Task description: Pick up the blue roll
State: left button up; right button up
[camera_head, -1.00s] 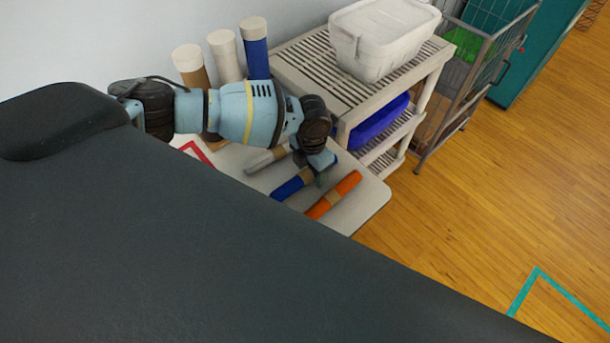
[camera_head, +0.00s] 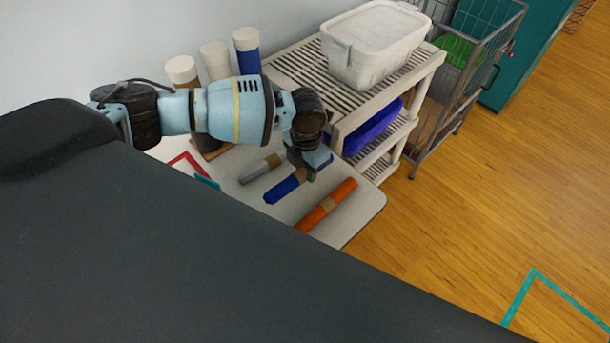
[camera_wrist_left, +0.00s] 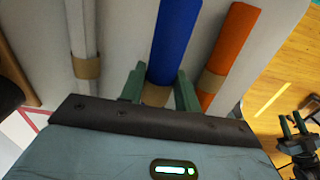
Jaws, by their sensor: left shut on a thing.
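The blue roll (camera_head: 282,190) has a tan band around its middle and lies over the white table between a grey roll and an orange roll. My left gripper (camera_head: 303,172) is on it near the band. In the left wrist view, the blue roll (camera_wrist_left: 174,40) runs between the two green fingers of my left gripper (camera_wrist_left: 160,92), which is shut on it at the band. The roll seems slightly raised, but the gap below it is not clear. My right gripper (camera_wrist_left: 292,126) shows at the right edge of the wrist view, its fingers apart and empty, over the floor.
The orange roll (camera_head: 340,193) and grey roll (camera_head: 252,172) lie on the table (camera_head: 350,222). A slatted shelf (camera_head: 295,72) with a white lidded bin (camera_head: 370,50) and a blue bin (camera_head: 375,125) stands right. Open floor lies beyond.

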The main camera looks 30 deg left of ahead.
pick_arm(q)
notch_tip(320, 180, up, 6)
jog(key=shift+r, duration=0.1)
